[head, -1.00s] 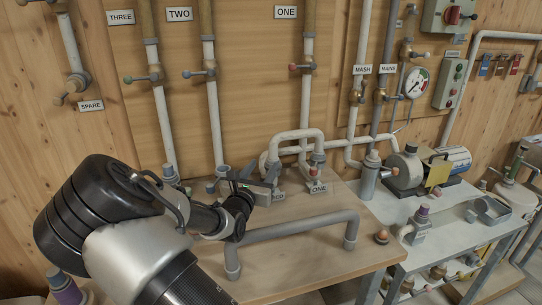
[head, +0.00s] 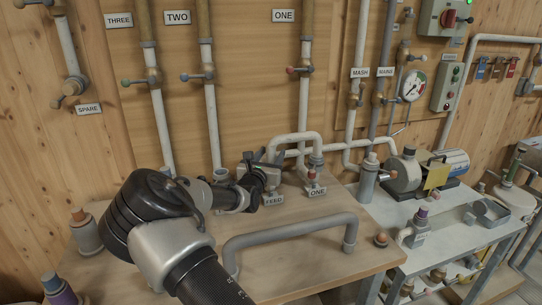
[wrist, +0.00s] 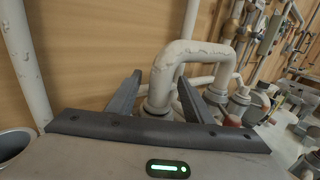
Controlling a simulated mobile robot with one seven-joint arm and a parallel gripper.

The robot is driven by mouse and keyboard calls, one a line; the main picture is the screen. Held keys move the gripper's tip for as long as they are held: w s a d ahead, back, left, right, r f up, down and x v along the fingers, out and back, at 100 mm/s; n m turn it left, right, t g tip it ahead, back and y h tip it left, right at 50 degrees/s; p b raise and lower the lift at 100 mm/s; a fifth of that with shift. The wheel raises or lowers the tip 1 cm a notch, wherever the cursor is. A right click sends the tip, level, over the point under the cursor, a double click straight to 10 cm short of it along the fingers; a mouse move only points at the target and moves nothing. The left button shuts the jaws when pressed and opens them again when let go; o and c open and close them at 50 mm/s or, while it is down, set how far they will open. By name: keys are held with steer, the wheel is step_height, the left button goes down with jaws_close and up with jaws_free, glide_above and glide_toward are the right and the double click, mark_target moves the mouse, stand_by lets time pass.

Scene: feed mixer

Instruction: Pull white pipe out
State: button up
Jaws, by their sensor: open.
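The white pipe (head: 300,136) is an upside-down U on the bench, with its right leg in the socket labelled ONE (head: 316,180) and its left leg partly hidden behind my gripper, near the FEED label (head: 273,200). It also shows in the wrist view (wrist: 196,48), with scuffed paint. My gripper (head: 268,157) is open and empty. In the wrist view its two dark fingers (wrist: 160,80) lie on either side of the pipe's left leg in the picture; I cannot tell whether they reach around it or touch it.
A grey U-shaped pipe (head: 290,229) spans the bench in front. Vertical wall pipes with valves stand behind. A grey open cup (wrist: 12,146) is at the left in the wrist view.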

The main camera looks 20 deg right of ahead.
jaws_close()
steer(key=c, duration=0.9)
jaws_free()
jaws_close()
steer(key=shift+r, duration=0.15)
steer(key=shift+r, duration=0.1)
steer(key=shift+r+p, duration=0.65)
steer(key=shift+p, duration=0.1)
steer(key=shift+r, duration=0.3)
steer(key=shift+r+p, duration=2.2)
steer(key=shift+r, duration=0.15)
